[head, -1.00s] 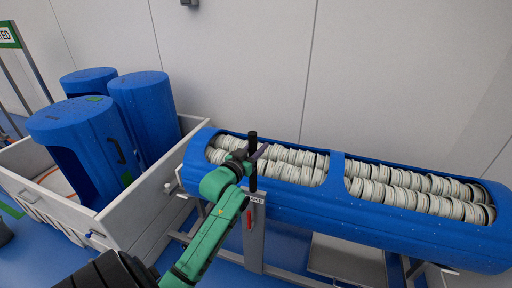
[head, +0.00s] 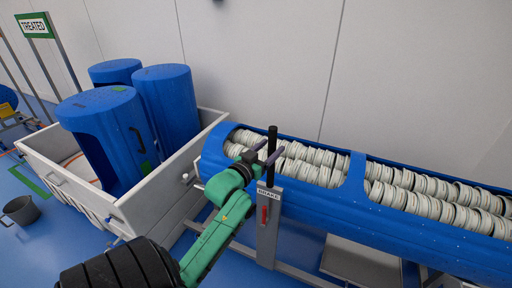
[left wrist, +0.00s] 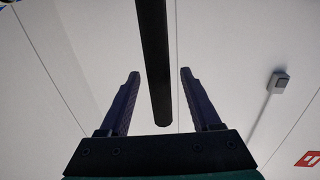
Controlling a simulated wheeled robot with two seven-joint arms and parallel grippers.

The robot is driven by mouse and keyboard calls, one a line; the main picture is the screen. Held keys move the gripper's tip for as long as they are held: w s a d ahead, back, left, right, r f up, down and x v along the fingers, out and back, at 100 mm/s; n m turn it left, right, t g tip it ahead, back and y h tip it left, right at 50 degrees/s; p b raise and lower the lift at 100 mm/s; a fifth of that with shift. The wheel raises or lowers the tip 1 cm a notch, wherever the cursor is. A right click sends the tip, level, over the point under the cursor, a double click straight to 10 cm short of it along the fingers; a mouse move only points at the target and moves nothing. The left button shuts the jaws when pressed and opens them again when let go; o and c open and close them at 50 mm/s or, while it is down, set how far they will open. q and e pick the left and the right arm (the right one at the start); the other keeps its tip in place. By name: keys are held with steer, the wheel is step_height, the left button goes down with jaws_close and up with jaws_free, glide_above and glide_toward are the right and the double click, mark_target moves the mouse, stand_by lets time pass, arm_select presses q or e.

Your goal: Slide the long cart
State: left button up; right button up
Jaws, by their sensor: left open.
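The long cart carries a long blue tub (head: 430,247) lying on a grey frame, filled with rows of pale ribbed discs (head: 315,165). At its left end stands a grey post (head: 268,230) with a "BRAKE" label, a red mark and an upright black handle (head: 272,155). My left gripper (head: 268,149) is at this handle, fingers pointing towards the wall. In the left wrist view the open fingers (left wrist: 159,75) stand on either side of the black bar (left wrist: 155,60), with a gap on both sides. My right gripper is not in view.
A white-walled cart (head: 160,190) with several upright blue tubs (head: 105,140) stands close to the left. A grey bucket (head: 22,210) is on the blue floor at far left. A "TREATED" sign (head: 35,25) stands behind. The pale wall (head: 420,70) runs behind the carts.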

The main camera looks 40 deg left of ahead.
arm_select(q)
steer(key=s+d+b, duration=0.1)
steer(key=s, duration=0.8)
steer(key=shift+s+d, duration=0.2)
steer(key=shift+s, duration=0.1)
